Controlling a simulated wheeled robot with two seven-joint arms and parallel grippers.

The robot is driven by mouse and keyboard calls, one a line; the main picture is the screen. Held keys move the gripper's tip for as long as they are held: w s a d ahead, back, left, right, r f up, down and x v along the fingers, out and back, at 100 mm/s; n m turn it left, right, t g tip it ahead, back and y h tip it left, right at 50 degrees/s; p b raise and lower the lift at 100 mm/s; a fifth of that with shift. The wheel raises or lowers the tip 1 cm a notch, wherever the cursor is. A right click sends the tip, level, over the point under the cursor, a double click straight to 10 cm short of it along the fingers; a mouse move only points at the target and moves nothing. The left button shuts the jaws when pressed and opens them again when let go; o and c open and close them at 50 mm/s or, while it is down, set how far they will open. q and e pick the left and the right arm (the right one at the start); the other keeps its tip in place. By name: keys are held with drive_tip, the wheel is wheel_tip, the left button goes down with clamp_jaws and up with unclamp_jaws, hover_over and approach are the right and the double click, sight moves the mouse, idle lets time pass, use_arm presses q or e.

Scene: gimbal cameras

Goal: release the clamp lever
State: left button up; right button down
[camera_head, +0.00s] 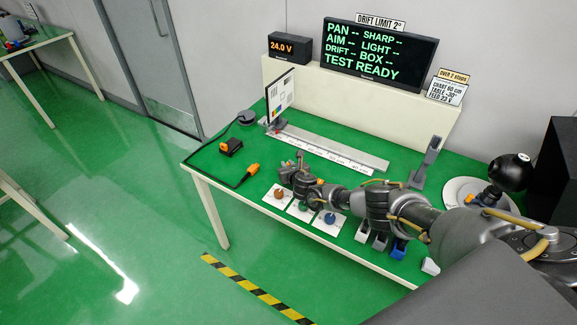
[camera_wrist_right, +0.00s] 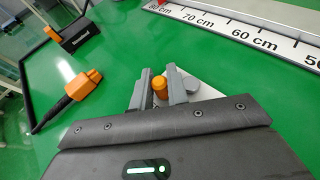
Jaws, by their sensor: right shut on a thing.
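My right gripper (camera_head: 293,168) reaches over the green table, just behind a row of white cards. My left gripper is not in view.
A long ruler rail (camera_head: 330,148) lies behind the gripper. An orange-black plug (camera_head: 252,170) and a black-orange block (camera_head: 230,147) lie to the left. Cards with coloured knobs (camera_head: 330,218) lie in front. A black sphere (camera_head: 510,172) stands at the right.

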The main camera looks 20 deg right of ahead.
drive_tip(key=shift+h, duration=0.3)
drive_tip(key=c, duration=1.4)
unclamp_jaws()
drive_tip(key=shift+s+a+r+p, duration=0.15)
drive_tip(key=shift+s+r+p, duration=0.2)
drive_tip(key=shift+s, duration=0.2)
drive_tip(key=p+v, duration=0.1)
drive_tip(key=v, duration=0.8)
drive_tip(key=shift+s, duration=0.3)
